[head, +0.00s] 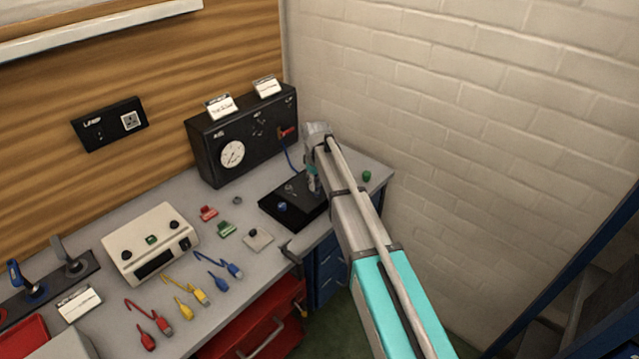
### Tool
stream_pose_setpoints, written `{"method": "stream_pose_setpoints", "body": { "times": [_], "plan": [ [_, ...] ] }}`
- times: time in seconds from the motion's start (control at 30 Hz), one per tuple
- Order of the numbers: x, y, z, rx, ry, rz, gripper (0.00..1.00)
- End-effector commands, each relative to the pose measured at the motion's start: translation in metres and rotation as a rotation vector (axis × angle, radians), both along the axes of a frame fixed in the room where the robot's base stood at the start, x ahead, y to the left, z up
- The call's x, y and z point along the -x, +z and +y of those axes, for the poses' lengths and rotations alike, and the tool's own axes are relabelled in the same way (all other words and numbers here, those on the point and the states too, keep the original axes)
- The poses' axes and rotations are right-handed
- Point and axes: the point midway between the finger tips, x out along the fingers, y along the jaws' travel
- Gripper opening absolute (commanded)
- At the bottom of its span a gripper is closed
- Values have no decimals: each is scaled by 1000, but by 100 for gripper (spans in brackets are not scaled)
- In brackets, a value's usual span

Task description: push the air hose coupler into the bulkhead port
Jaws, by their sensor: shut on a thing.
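My gripper (314,186) points down over the right part of a black plate (294,210) on the bench. It is shut on a small piece that looks like the air hose coupler, mostly hidden by the fingers. The plate carries a small grey fitting (290,188) and a blue knob (281,207). I cannot tell which fitting is the bulkhead port, or whether the held piece touches one.
A green button (366,176) sits right of my gripper, near the brick wall (480,130). A beige device (150,244), red, yellow and blue cables (193,292), and small red and green connectors (227,229) lie left. A red drawer (262,325) stands open below the bench.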

Motion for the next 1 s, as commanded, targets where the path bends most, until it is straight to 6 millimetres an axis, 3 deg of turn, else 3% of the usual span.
{"method": "stream_pose_setpoints", "body": {
  "times": [1.0],
  "plan": [
    [0, -11, 0, 0, 0, 0, 0]
  ]
}}
